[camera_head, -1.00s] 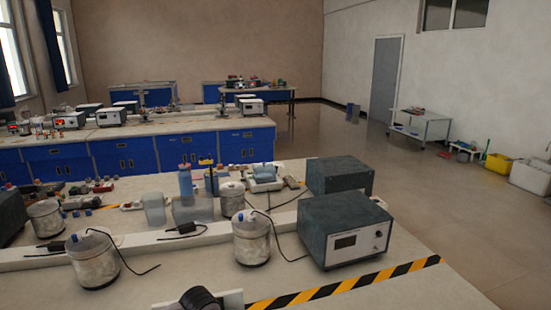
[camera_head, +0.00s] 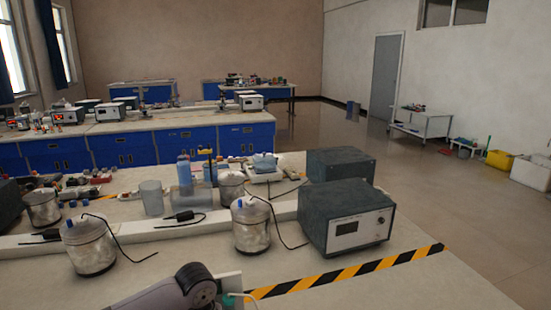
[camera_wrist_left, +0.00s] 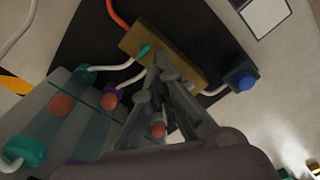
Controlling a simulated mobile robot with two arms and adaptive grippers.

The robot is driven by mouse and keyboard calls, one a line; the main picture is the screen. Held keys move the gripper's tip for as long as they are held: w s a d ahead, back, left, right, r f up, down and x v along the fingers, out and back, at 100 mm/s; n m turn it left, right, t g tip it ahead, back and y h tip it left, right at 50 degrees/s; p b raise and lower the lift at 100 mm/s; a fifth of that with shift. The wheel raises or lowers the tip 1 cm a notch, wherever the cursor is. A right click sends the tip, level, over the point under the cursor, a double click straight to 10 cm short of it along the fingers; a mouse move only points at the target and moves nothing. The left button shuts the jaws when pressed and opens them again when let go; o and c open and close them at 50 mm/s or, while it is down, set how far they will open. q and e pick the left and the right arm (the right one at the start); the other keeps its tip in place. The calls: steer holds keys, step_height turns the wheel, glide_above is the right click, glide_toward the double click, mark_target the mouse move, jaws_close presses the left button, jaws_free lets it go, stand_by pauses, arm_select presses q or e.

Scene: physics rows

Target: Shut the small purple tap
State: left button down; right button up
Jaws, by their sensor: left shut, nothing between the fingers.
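In the left wrist view a small purple fitting (camera_wrist_left: 114,88) shows just left of my left gripper (camera_wrist_left: 160,62), partly behind a reddish ball and next to a white tube. I cannot tell whether its tap is open or shut. My left gripper's fingers are together and empty, with their tips over or in front of a brass-coloured block (camera_wrist_left: 190,72); contact is unclear. The fingers hide part of the setup. In the head view my left arm reaches in at the bottom, its gripper out of frame. My right gripper is not in view.
Teal fittings (camera_wrist_left: 25,150), white and orange tubes, and a blue knob (camera_wrist_left: 246,83) surround the gripper. In the head view a white panel (camera_head: 229,285) stands beside my arm. Hazard tape (camera_head: 345,273), lidded jars (camera_head: 88,247) and a grey instrument box (camera_head: 347,217) lie beyond.

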arm_select(q)
steer(key=m+b, duration=0.5)
steer(key=shift+f+b, duration=0.35)
steer(key=shift+r+m+b, duration=0.15)
steer(key=shift+m+b, duration=0.4)
steer(key=shift+m, duration=0.25)
steer(key=shift+r, duration=0.2)
steer(key=m+b, duration=0.4)
steer(key=shift+f+m+b, duration=0.4)
steer(key=shift+r+m+b, duration=0.1)
steer(key=shift+m+b, duration=0.25)
steer(key=shift+m, duration=0.25)
steer(key=shift+r+m, duration=0.2)
steer(key=shift+m, duration=0.4)
steer(key=shift+r, duration=0.1)
